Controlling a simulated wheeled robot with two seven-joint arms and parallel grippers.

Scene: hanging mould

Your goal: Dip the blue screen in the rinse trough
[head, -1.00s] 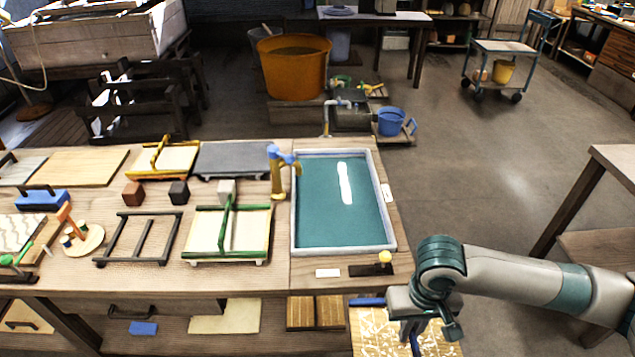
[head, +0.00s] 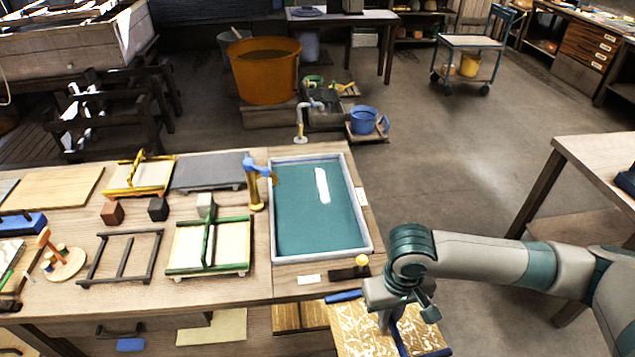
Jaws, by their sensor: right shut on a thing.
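The blue screen (head: 370,334) is at the bottom of the head view, in front of the table's near right corner. It has blue bars and a tan face with a white pattern, and its lower part is cut off by the picture edge. My right gripper (head: 392,314) is shut on the screen's blue middle bar from above. The rinse trough (head: 365,238) is a pale-rimmed rectangular basin of teal water on the right end of the table, up and to the left of the screen. The screen is outside the trough. My left gripper is not in view.
A blue and yellow tap (head: 254,182) stands at the trough's left side. A dark block with a yellow knob (head: 350,272) and a white label (head: 309,279) lie at the near edge. A green-framed screen (head: 183,250) lies left. Open floor lies right of the table.

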